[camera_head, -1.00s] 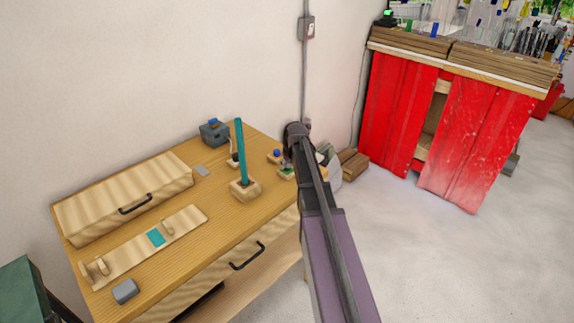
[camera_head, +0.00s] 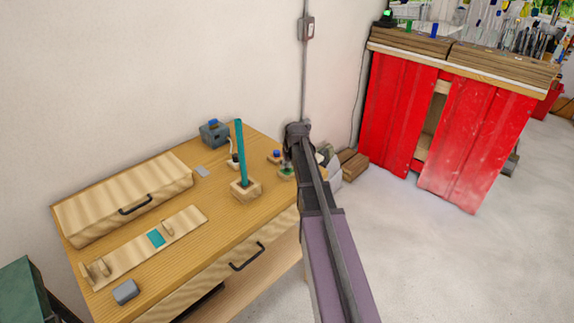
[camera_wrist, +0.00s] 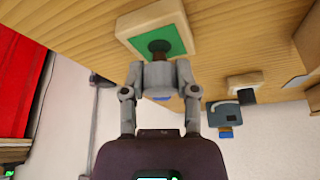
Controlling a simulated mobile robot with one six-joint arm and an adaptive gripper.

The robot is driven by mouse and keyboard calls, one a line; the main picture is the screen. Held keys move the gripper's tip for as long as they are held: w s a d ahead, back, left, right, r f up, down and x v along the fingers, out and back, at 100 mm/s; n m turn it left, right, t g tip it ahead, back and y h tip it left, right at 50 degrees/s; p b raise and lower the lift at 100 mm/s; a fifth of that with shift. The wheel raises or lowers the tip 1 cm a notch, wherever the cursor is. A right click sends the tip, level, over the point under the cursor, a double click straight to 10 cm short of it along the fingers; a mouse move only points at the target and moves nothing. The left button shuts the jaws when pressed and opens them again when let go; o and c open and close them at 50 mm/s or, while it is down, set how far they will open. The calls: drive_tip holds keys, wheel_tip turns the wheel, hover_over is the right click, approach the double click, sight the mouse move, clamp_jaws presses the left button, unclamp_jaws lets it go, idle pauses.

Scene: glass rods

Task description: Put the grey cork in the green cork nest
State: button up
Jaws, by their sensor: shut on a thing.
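The green cork nest is a small pale wooden block with a green top, near the right end of the wooden table in the head view (camera_head: 286,172). It shows large at the top of the wrist view (camera_wrist: 180,37). My gripper (camera_wrist: 158,64) points at it, with its fingertips closed at the green top. A dark grey round piece, the grey cork (camera_wrist: 159,46), shows at the fingertips against the green. I cannot tell how deep it sits in the nest. In the head view my arm and gripper (camera_head: 287,158) largely hide the cork.
A blue-topped block (camera_head: 275,155) stands close behind the green nest. A teal rod (camera_head: 241,150) stands upright in a wooden holder (camera_head: 246,190) to the left. A grey box (camera_head: 213,133) is at the back by the wall.

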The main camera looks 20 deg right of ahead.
drive_tip(key=shift+f+b, duration=0.85)
idle(0.4)
drive_tip(key=shift+r+p, duration=0.85)
drive_tip(key=shift+f+b, duration=0.8)
idle(1.4)
drive_tip(key=o, duration=0.5)
drive_tip(key=shift+r, duration=0.2)
drive_tip(key=shift+p+v, duration=5.1)
drive_tip(key=shift+v, duration=0.25)
